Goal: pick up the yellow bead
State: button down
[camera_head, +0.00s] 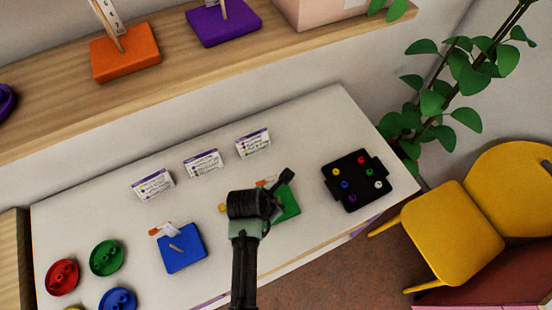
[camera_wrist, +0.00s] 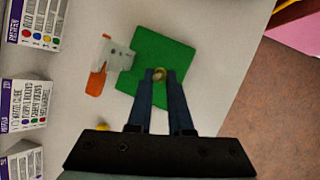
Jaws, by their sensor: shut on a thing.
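My gripper (camera_wrist: 158,77) is over the green board (camera_wrist: 180,57), its fingers close together around a small yellowish round thing (camera_wrist: 159,73). I cannot tell whether this is a bead or the board's peg. The green board also shows in the head view (camera_head: 289,207), partly hidden by my gripper (camera_head: 279,186). A separate small yellow thing (camera_wrist: 103,127) lies on the table beside the board; it shows left of my wrist in the head view (camera_head: 222,208). Another yellow bead (camera_head: 336,172) sits in the black tray (camera_head: 349,156).
The tray also holds several beads of other colours. A blue board (camera_head: 190,262) with a wooden peg stands to the left, near red (camera_head: 62,277), green (camera_head: 107,258) and blue (camera_head: 118,299) dishes. Several printed cards (camera_head: 203,163) stand behind. A yellow chair (camera_head: 452,232) is at the right.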

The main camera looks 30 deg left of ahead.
notch_tip(320, 180, up, 7)
jog(key=shift+r, duration=0.15)
dwell(0.4)
jog(key=shift+r, duration=0.1)
jog(key=shift+r+p, duration=0.65)
jog(key=shift+p, duration=0.15)
